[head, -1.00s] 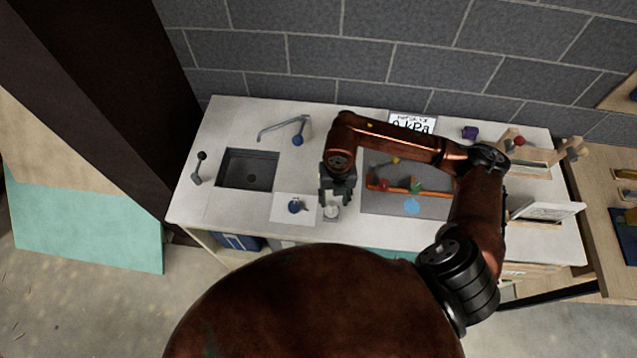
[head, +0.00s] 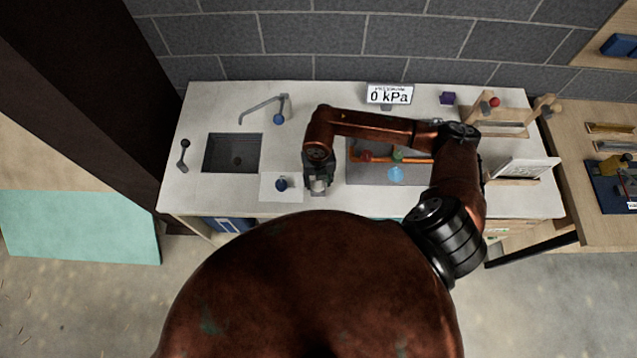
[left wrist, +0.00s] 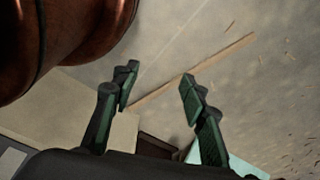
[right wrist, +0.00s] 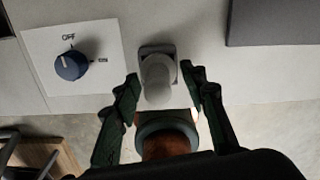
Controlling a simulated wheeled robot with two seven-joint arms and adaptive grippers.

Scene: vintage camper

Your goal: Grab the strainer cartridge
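The strainer cartridge appears to be the pale, round-topped cylinder (right wrist: 158,78) standing in a small grey holder (right wrist: 150,50) on the counter, seen in the right wrist view. My right gripper (right wrist: 165,98) is open, with one finger on each side of the cylinder and visible gaps between. In the head view the right gripper (head: 317,186) is over the counter's front part, and the pale cylinder (head: 319,185) shows only partly there. My left gripper (left wrist: 158,90) is open and empty above the floor, away from the counter.
A blue knob (right wrist: 71,65) on a white plate stands left of the cylinder. The sink (head: 232,152) and faucet (head: 262,107) are further left. A grey mat (head: 365,174) with orange piping lies right. A 0 kPa display (head: 390,94) stands behind.

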